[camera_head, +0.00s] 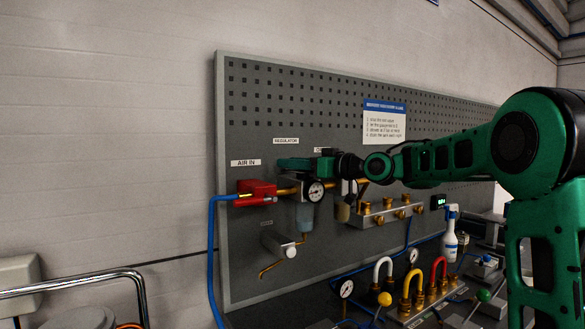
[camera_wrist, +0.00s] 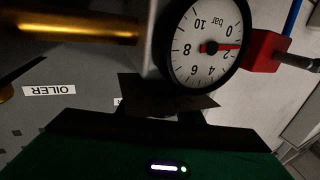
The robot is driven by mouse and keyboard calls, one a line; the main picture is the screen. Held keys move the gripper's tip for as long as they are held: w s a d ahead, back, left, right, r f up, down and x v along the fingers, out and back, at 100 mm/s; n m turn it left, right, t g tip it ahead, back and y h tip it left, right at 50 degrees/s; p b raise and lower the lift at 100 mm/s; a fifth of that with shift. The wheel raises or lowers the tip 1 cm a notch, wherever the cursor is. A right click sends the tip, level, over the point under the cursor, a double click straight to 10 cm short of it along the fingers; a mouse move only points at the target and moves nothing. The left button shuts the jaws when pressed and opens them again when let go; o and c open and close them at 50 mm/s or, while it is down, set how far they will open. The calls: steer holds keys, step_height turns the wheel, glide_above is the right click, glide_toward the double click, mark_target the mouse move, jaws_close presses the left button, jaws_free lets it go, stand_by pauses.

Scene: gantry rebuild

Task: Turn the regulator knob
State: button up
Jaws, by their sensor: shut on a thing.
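The regulator's round gauge (camera_head: 315,190) is on the grey panel, below the REGULATOR label. In the wrist view the gauge (camera_wrist: 205,48) is large and upside down, its red needle between 0 and 2 bar. My gripper (camera_head: 295,163) is right above the gauge, reaching in from the right. In the wrist view the dark fingers of my gripper (camera_wrist: 168,98) are close against the regulator, beside the gauge. It is shut on the regulator knob, which is mostly hidden by the fingers.
A red valve (camera_head: 256,192) with a blue hose sits left of the regulator. A brass pipe (camera_wrist: 75,25) and the OILER label (camera_wrist: 48,90) show in the wrist view. A manifold block (camera_head: 385,214) is to the right. A drain valve (camera_head: 280,245) sticks out below.

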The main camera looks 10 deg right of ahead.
steer(key=shift+n+g+y, duration=0.5)
steer(key=shift+y, duration=0.1)
steer(key=shift+s, duration=0.1)
steer(key=o, duration=1)
steer(key=shift+o, duration=0.2)
steer(key=v, duration=1)
steer(key=shift+s+d, duration=0.2)
